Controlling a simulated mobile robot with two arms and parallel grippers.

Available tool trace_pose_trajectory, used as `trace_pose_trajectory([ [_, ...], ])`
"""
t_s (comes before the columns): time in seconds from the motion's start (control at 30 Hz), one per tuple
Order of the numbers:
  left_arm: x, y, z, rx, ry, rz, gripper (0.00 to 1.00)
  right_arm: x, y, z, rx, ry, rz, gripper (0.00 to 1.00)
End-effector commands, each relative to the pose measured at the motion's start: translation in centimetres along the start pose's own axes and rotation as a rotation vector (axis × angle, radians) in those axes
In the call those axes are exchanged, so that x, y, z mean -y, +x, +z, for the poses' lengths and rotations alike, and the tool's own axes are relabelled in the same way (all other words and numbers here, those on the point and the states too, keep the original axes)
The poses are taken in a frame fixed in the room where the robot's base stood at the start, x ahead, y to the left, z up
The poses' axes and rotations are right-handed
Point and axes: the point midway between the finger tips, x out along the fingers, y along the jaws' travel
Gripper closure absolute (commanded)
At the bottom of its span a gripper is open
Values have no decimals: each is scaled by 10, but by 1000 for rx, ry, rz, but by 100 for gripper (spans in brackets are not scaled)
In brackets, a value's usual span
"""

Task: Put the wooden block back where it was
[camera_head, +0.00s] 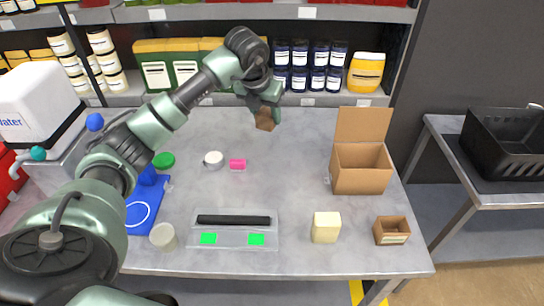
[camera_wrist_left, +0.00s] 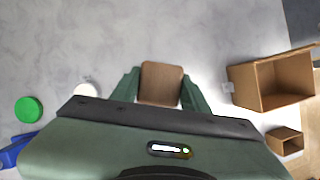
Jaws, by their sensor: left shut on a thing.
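The wooden block (camera_head: 265,120) is brown and sits between the fingers of my left gripper (camera_head: 264,108) near the back of the grey table, in the head view. In the left wrist view the block (camera_wrist_left: 161,83) shows between the two green fingers of the left gripper (camera_wrist_left: 160,92), which are shut on it. The block appears to be held near or above the tabletop; I cannot tell whether it touches. My right gripper is not in view.
An open cardboard box (camera_head: 361,168) stands at the right, with a small brown box (camera_head: 391,230) and a pale yellow block (camera_head: 326,227) in front. A clear tray (camera_head: 233,238) lies at the front. A pink item (camera_head: 237,165) and white lid (camera_head: 213,159) lie mid-table. The centre right is clear.

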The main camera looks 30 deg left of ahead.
Motion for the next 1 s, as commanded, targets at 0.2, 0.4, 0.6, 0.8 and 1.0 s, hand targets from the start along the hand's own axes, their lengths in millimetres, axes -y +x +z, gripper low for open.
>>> trace_pose_trajectory([
  [0.2,0,53,-24,-7,-1,0,99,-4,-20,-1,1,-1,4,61],
  [0.4,0,93,-40,-3,-1,0,99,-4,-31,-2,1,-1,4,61],
  [0.6,0,110,-46,-1,-2,0,99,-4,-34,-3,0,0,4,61],
  [0.8,0,137,-57,-2,-2,-1,99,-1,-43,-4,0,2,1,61],
  [1.0,0,146,-60,3,-1,0,99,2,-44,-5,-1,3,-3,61],
])
